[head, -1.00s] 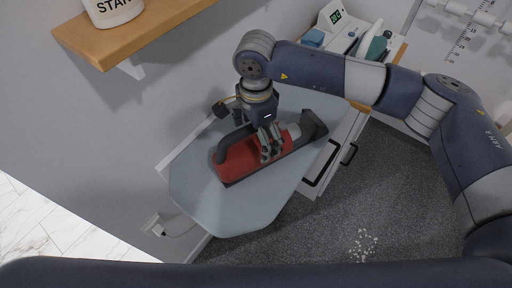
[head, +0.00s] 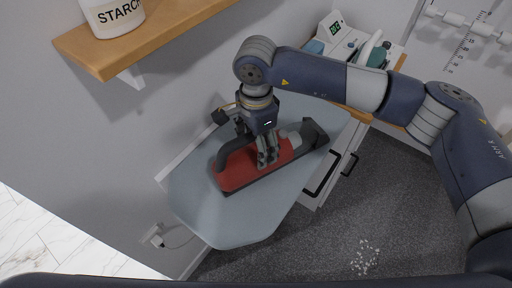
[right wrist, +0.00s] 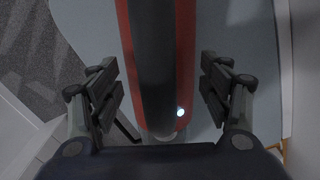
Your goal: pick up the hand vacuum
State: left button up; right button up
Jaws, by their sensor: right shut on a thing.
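The hand vacuum (head: 240,172) is red with a black handle and a dark-and-grey end. It lies on a pale blue board (head: 225,222) in the head view. My right gripper (head: 267,162) comes down from above on the middle of it and is shut on it. In the right wrist view the vacuum (right wrist: 155,60), a dark strip with red sides, runs between the two fingers (right wrist: 163,95). I cannot see any gap under the vacuum. My left gripper is not in view.
A wooden shelf (head: 150,33) with a starch jar (head: 112,17) is on the wall at upper left. A white cabinet with dark handles (head: 322,177) stands beside the board. White crumbs (head: 365,257) lie on the grey carpet. A plug (head: 157,240) is on the wall.

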jog(key=shift+w+r, duration=0.1)
jog(key=shift+r, duration=0.3)
notch_tip(320, 180, up, 2)
jog(key=shift+b, duration=0.8)
jog(key=s+a+b, duration=0.1)
jog(key=s+b, duration=0.1)
jog(key=s, duration=0.6)
jog(key=s+a+r+b, duration=0.1)
jog(key=s+b, duration=0.2)
jog(key=s, duration=0.5)
jog(key=shift+a+r, duration=0.25)
